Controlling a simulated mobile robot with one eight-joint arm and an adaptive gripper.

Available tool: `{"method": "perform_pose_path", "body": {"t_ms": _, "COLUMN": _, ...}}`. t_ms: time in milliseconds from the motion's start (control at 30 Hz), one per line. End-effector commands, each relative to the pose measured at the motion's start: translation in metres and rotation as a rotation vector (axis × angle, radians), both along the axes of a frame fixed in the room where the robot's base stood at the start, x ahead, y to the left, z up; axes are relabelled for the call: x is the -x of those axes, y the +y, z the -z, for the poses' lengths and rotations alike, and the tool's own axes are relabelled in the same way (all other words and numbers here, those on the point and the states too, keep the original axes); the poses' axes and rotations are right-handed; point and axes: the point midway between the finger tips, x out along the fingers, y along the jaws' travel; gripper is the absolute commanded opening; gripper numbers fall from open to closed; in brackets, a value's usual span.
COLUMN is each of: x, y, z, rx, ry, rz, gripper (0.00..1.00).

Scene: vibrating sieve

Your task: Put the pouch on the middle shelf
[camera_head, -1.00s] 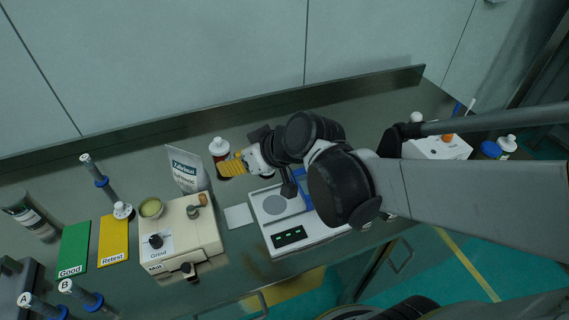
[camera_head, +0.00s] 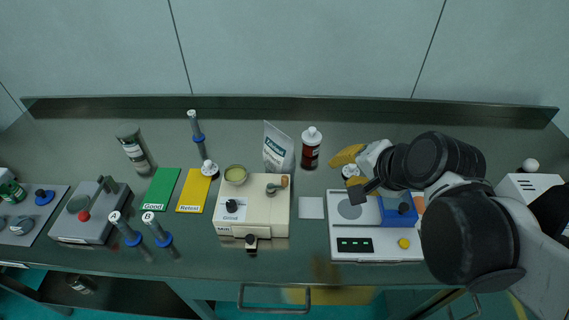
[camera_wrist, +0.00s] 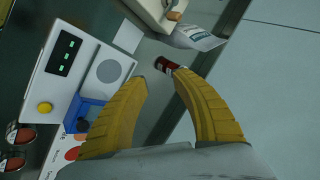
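The pouch (camera_head: 278,148) is a pale, upright packet with a dark green label, standing on the bench behind the mill (camera_head: 268,206). In the wrist view the pouch (camera_wrist: 200,38) is at the upper right, beyond my fingertips. My gripper (camera_head: 342,168) is to the right of the pouch, with a dark red bottle (camera_head: 311,150) between them in the picture. In the wrist view my gripper (camera_wrist: 160,78) has its two yellow fingers spread, with nothing between them. I cannot make out which surface is the middle shelf; a dark shelf (camera_head: 130,300) shows under the bench at lower left.
A scale (camera_head: 375,246) with a blue block on it lies below my gripper. A green Good mat (camera_head: 160,188), a yellow Retest mat (camera_head: 194,190) and blue-collared tubes stand left of the mill. A low ledge (camera_head: 230,106) runs along the bench's back.

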Motion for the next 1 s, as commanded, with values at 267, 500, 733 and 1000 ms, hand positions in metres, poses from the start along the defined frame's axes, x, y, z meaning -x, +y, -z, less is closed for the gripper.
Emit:
{"method": "perform_pose_path", "body": {"t_ms": 267, "x": -0.083, "y": 0.057, "z": 0.013, "rx": -0.977, "ry": 0.312, "rz": 0.59, "gripper": 0.32}}
{"method": "perform_pose_path", "body": {"t_ms": 500, "x": -0.112, "y": 0.072, "z": 0.015, "rx": -1.439, "ry": 0.573, "rz": 0.829, "gripper": 0.32}}
{"method": "perform_pose_path", "body": {"t_ms": 733, "x": -0.132, "y": 0.091, "z": 0.025, "rx": -1.501, "ry": 0.621, "rz": 0.857, "gripper": 0.32}}
{"method": "perform_pose_path", "body": {"t_ms": 1000, "x": -0.153, "y": 0.11, "z": 0.035, "rx": -1.499, "ry": 0.617, "rz": 0.859, "gripper": 0.32}}
